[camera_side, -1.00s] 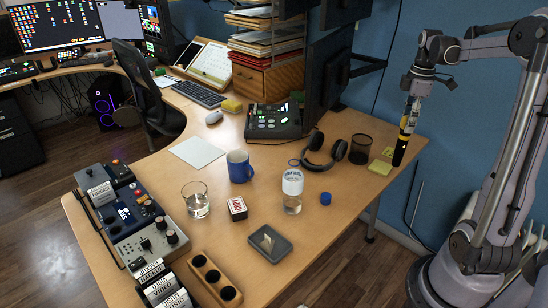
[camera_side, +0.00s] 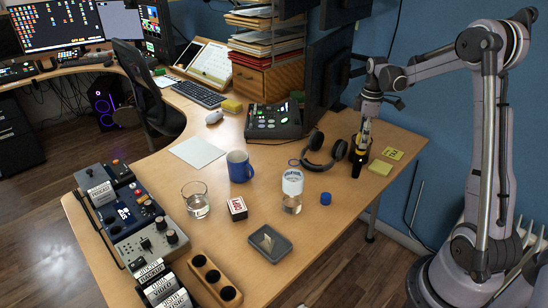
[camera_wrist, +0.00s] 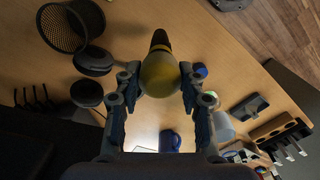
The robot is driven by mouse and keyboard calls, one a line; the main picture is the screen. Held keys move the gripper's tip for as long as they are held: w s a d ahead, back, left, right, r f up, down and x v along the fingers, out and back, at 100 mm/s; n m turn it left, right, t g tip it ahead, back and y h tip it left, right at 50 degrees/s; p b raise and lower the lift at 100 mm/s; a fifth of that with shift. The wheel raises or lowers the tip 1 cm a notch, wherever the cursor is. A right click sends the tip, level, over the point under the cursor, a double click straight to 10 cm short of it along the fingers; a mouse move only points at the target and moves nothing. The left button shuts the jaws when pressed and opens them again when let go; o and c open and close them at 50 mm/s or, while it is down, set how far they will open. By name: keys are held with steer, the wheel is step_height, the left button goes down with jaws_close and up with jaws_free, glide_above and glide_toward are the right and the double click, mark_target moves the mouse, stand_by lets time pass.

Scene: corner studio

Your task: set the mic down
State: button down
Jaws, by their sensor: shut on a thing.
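The mic is dark with a yellow band; its dark lower end (camera_side: 356,168) shows in the side view over the right end of the desk. My gripper (camera_side: 366,124) is shut on the mic from above and holds it roughly upright. In the wrist view the mic's yellow part (camera_wrist: 158,75) sits between the two fingers of my gripper (camera_wrist: 157,84), with the dark end beyond. In the side view the mic overlaps the black mesh cup, hiding much of it. I cannot tell whether the mic touches the desk.
The mesh cup (camera_wrist: 70,25) stands beside the mic in the wrist view. Headphones (camera_side: 324,152) lie just left. Yellow sticky notes (camera_side: 380,167) lie right of the mic. A blue cap (camera_side: 326,198), a clear bottle (camera_side: 292,190) and a grey tray (camera_side: 264,244) stand nearer the front.

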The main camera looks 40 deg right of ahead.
mark_target(360, 156)
steer(key=shift+f, duration=1.9)
steer(key=c, duration=0.8)
jaws_free()
